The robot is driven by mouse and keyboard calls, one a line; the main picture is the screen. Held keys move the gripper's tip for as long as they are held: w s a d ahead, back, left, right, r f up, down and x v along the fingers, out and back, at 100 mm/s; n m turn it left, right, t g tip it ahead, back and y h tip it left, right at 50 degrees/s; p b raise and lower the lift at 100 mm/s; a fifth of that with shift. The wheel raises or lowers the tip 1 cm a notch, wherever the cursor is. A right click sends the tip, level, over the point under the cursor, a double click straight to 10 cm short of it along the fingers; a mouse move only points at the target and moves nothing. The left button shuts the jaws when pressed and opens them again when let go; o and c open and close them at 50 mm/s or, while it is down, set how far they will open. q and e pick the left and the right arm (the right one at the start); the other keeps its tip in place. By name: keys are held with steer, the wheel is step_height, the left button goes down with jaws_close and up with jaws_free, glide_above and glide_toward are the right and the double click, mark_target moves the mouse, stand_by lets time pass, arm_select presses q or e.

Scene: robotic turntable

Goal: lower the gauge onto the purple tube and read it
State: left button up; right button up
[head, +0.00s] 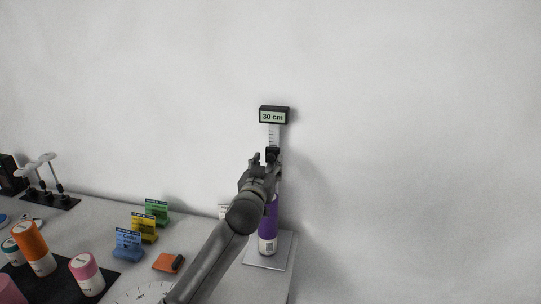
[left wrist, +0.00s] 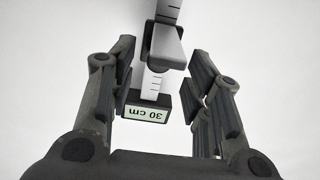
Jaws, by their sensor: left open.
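The gauge is a pale upright scale with a dark display (head: 273,116) at its top that reads 30 cm. A dark slider (head: 272,152) sits on the scale. The purple tube (head: 268,230) stands upright on a grey base plate (head: 281,252) below the gauge; my left arm hides part of it. My left gripper (head: 266,158) is open at the slider's height. In the left wrist view the display (left wrist: 147,111) is upside down, and the slider (left wrist: 166,46) lies between the spread fingers (left wrist: 163,82). I cannot tell whether a finger touches it. My right gripper is out of view.
Labelled blue (head: 128,246), yellow (head: 144,230) and green (head: 157,212) holders stand left of the arm, near an orange block (head: 167,262). Orange (head: 32,243) and pink (head: 86,273) tubes stand at the left on a black mat (head: 52,288). A white dial (head: 142,294) lies in front.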

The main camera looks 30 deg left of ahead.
mark_target(270, 160)
arm_select(q)
steer(key=shift+p+x, duration=0.55)
steer(key=shift+x, duration=1.6)
